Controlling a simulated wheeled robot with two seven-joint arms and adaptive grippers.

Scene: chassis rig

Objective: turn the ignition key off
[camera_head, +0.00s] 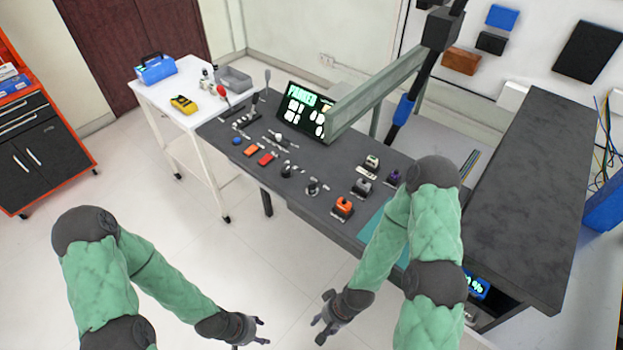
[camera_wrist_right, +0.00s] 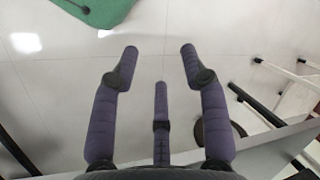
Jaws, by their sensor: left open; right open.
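The dark console (camera_head: 237,157) carries a row of small controls. A small round metal-and-black control (camera_head: 313,187) stands near its front middle and may be the ignition key switch; the key is too small to make out for sure. A screen (camera_head: 305,109) at the console's back reads "PARKED". My left gripper (camera_head: 260,331) is open and empty, low in front of the console and well apart from it. My right gripper (camera_head: 321,316) is open and empty, also in front of the console's edge.
Red and orange switches (camera_head: 258,154), levers and an orange-topped control (camera_head: 343,207) crowd the console. A grey-green beam (camera_head: 375,95) crosses above its back right. A white cart (camera_head: 157,96) with tools stands at left. A dark bench (camera_head: 530,190) is at right. The floor in front is clear.

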